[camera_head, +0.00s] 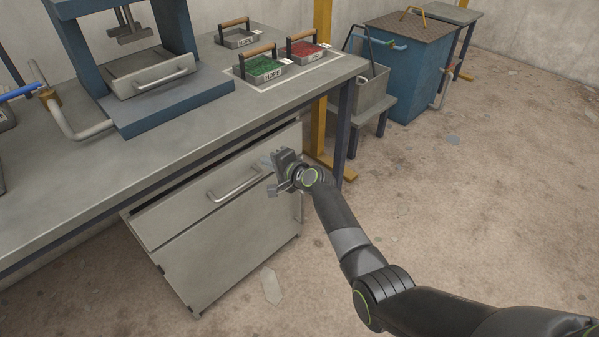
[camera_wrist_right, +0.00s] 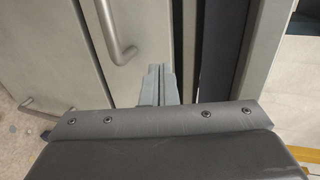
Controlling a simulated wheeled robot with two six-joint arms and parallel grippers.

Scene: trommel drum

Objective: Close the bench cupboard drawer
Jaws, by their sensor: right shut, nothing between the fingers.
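The bench cupboard drawer (camera_head: 190,206) is the upper grey front under the workbench, with a bar handle (camera_head: 236,184). It stands a little open: a dark gap runs along its top edge behind the front. My right gripper (camera_head: 272,176) is shut and empty at the right part of the drawer front, right of the handle. In the right wrist view its closed fingertips (camera_wrist_right: 158,72) point at the drawer front (camera_wrist_right: 155,30), beside the handle (camera_wrist_right: 116,32). Whether they touch it I cannot tell. My left gripper is out of view.
The cupboard door (camera_head: 225,255) is below the drawer. The bench top (camera_head: 150,150) overhangs above, carrying a blue press (camera_head: 170,105) and trays of green (camera_head: 263,66) and red (camera_head: 305,50) material. A bench leg (camera_head: 345,130) stands right of the cupboard. The floor at right is mostly open.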

